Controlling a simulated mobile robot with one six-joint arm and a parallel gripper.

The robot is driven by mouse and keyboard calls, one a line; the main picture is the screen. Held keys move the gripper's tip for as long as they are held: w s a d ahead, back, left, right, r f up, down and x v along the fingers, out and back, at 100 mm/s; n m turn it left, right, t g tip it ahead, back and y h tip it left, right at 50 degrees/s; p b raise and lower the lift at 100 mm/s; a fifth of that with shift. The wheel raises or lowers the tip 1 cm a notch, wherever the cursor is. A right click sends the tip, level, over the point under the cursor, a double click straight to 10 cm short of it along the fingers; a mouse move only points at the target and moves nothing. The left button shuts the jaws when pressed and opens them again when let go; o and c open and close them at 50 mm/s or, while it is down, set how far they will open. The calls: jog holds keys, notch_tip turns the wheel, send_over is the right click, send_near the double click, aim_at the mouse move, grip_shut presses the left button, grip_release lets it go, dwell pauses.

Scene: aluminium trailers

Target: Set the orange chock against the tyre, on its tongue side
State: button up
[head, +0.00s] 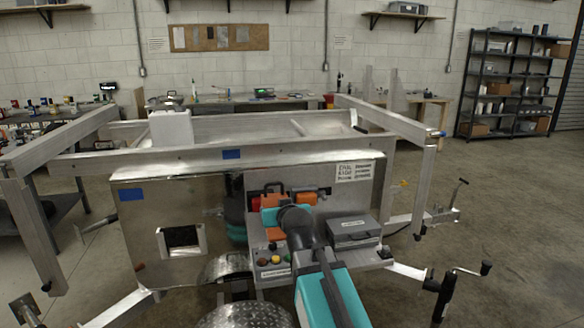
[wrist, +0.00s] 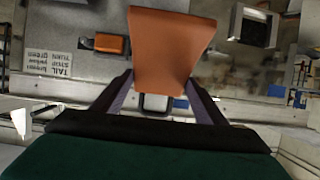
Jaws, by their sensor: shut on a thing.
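My gripper (wrist: 160,80) is shut on the orange chock (wrist: 170,45), which sticks out beyond both fingertips in the wrist view. In the head view my teal and black arm reaches forward over the trailer's front shelf. Orange shows just beyond its end, and I take it to be the held chock (head: 272,201). It is in front of the upright metal panel, above the shelf. Whether it touches anything I cannot tell. No tyre shows clearly; metal fenders (head: 228,267) and my arm cover the low area at the bottom of the head view.
A second orange block (head: 306,197) sits on the panel near a printed sign (head: 353,172). A grey case (head: 352,233) and a row of coloured buttons (head: 275,260) are on the shelf. A crank jack (head: 450,290) stands at lower right. Open floor lies to the right.

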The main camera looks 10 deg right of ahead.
notch_tip(320, 180, up, 17)
jog(key=p, duration=1.7)
jog(key=shift+a, duration=0.1)
